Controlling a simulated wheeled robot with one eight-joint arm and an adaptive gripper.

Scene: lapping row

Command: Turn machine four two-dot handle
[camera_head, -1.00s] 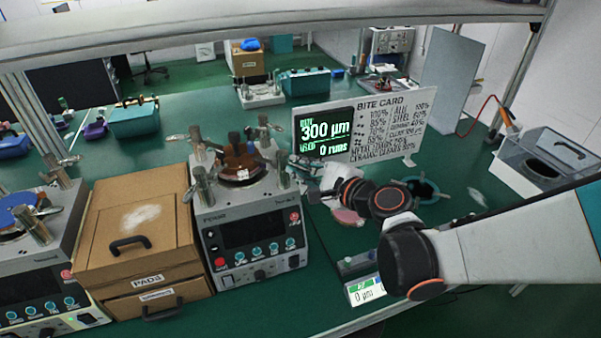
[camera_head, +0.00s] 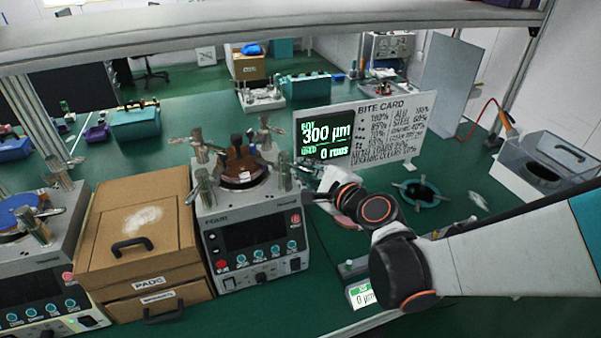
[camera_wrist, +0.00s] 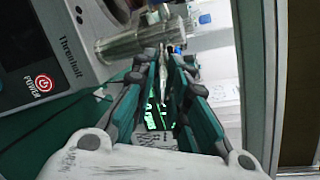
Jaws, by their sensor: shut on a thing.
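A grey lapping machine (camera_head: 212,229) stands in the middle of the bench, with a round plate and several upright metal handles on top. Its front-right handle (camera_head: 285,178) is nearest my gripper (camera_head: 309,187). In the wrist view that handle appears as a silver cylinder (camera_wrist: 133,43) reaching across to the teal fingers of my gripper (camera_wrist: 170,60), which are shut on its end. The machine's red power button (camera_wrist: 42,83) shows at the left. I cannot make out the dot marks on the handles, nor a machine number.
A cardboard box with drawers (camera_head: 135,235) stands close on the machine's left, with another machine (camera_head: 40,265) beyond it. A bite card sign (camera_head: 390,135) reading 300 µm stands behind my wrist. A round black-and-teal holder (camera_head: 420,193) lies to the right.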

